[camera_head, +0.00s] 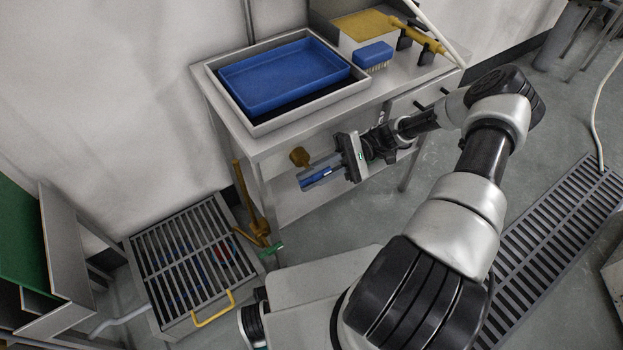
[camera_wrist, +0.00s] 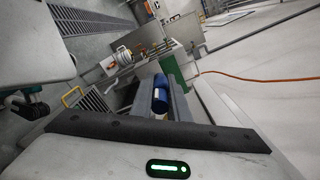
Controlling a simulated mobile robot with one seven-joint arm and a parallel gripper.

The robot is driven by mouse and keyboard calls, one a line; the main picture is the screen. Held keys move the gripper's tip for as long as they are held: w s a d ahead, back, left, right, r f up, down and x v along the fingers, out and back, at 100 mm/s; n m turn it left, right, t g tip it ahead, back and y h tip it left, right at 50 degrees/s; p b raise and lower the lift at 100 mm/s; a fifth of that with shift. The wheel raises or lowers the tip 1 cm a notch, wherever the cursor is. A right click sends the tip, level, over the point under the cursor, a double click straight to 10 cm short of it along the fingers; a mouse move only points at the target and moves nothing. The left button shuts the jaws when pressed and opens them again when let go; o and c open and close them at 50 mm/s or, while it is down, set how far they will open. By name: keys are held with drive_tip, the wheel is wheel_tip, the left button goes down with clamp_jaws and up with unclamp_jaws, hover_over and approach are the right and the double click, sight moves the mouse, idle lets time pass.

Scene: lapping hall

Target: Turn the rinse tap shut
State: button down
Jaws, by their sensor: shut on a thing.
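A brass tap (camera_head: 259,232) on an upright brass pipe stands at the right edge of the grated basin in the head view. It has a small green handle (camera_head: 274,248). My gripper (camera_head: 314,170) is above and to the right of the tap, apart from it. It is shut on a blue object (camera_head: 318,177), which also shows between the fingers in the wrist view (camera_wrist: 160,97). A brass-coloured knob (camera_head: 299,156) shows beside the fingertips; I cannot tell whether it belongs to the held object. The tap is not clear in the wrist view.
A steel table (camera_head: 266,145) behind my gripper carries a blue tray (camera_head: 283,77) and a blue brush (camera_head: 373,54). The grated basin (camera_head: 157,240) has a yellow handle (camera_head: 213,309). A floor drain grate (camera_head: 545,240) lies at right. Open floor shows beyond my arm.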

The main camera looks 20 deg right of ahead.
sight(332, 167)
idle(0.4)
drive_tip(key=c, duration=1.7)
unclamp_jaws()
drive_tip(key=v, duration=0.7)
drive_tip(key=shift+a, duration=0.1)
drive_tip(key=shift+d, duration=0.3)
